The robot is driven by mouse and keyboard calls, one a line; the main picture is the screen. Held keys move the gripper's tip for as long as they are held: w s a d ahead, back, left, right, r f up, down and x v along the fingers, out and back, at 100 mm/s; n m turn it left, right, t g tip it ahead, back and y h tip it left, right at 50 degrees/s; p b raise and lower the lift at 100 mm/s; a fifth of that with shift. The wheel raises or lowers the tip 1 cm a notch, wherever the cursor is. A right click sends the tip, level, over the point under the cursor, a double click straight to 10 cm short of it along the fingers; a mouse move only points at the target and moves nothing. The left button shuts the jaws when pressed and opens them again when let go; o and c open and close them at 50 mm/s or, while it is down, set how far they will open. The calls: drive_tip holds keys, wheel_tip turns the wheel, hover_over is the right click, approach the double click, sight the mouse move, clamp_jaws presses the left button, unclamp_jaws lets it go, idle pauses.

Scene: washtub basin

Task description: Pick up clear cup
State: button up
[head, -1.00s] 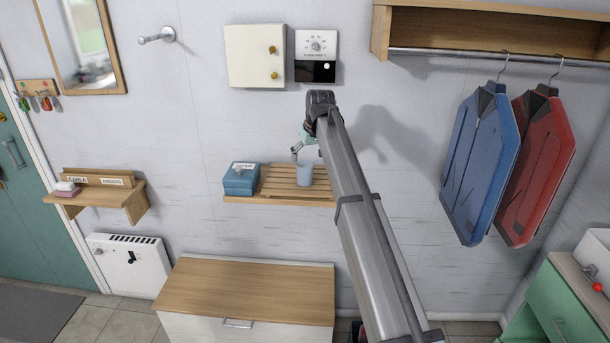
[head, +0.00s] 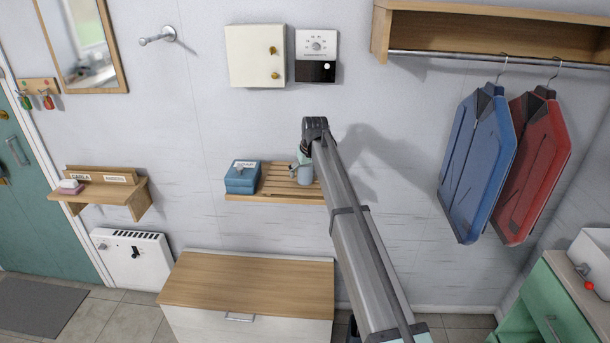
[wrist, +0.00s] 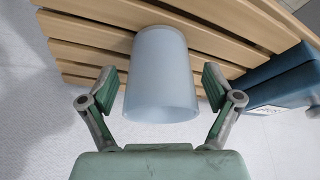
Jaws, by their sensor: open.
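The clear cup (wrist: 160,75), pale bluish and translucent, stands on the slatted wooden shelf (head: 262,195) on the wall. In the head view the cup (head: 306,174) is partly covered by my arm and gripper. My gripper (wrist: 159,92) is open in the wrist view, with one green finger on each side of the cup. A gap shows between each finger and the cup's side. In the head view my gripper (head: 298,168) is at the cup's left side, mostly hidden by the arm.
A blue box (head: 242,177) sits on the shelf's left end, close to the cup; it also shows in the wrist view (wrist: 284,82). A wooden-topped cabinet (head: 248,285) stands below. A white wall box (head: 256,56) and a thermostat panel (head: 316,55) hang above.

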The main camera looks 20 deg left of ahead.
drive_tip(key=c, duration=1.4)
drive_tip(key=shift+r, duration=0.15)
